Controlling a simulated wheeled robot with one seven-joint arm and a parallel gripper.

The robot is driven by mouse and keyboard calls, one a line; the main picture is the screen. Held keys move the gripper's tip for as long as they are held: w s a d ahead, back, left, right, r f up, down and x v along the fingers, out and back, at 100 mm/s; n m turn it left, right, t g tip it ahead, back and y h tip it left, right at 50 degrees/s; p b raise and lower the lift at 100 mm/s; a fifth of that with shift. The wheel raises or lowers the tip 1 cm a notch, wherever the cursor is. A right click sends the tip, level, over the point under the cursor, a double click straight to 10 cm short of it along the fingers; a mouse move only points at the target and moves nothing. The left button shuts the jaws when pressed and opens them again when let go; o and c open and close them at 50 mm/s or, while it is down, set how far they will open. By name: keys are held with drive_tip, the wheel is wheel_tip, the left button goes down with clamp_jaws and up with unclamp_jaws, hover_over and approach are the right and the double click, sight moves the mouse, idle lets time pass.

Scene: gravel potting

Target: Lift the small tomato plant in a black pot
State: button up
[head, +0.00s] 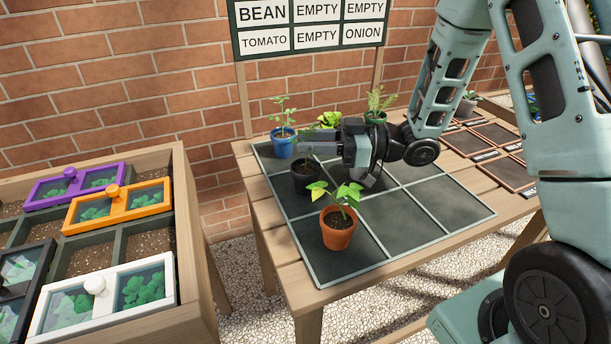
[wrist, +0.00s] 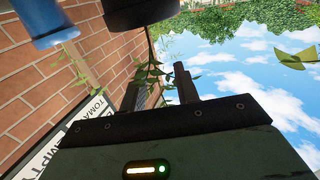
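The black pot (head: 306,179) stands on the grid mat, in the column at its left, behind the terracotta pot. Its plant is mostly hidden by my gripper in the head view. My gripper (head: 312,146) is above the black pot, level, with its fingers pointing left. In the wrist view, which is upside down, the black pot (wrist: 140,12) is at the top and thin green leaves (wrist: 153,68) hang between the two fingers of my gripper (wrist: 160,78). The fingers are apart. I cannot tell whether either finger touches the stem.
A blue pot (head: 283,146) is behind, and a green pot (head: 376,118) at the back. The right side of the grid mat (head: 440,205) is clear. A label board (head: 310,25) stands behind.

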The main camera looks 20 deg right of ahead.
sight(297, 166)
drive_tip(key=x, duration=0.3)
drive_tip(key=shift+a, duration=0.1)
drive_tip(key=shift+c, duration=0.3)
clamp_jaws()
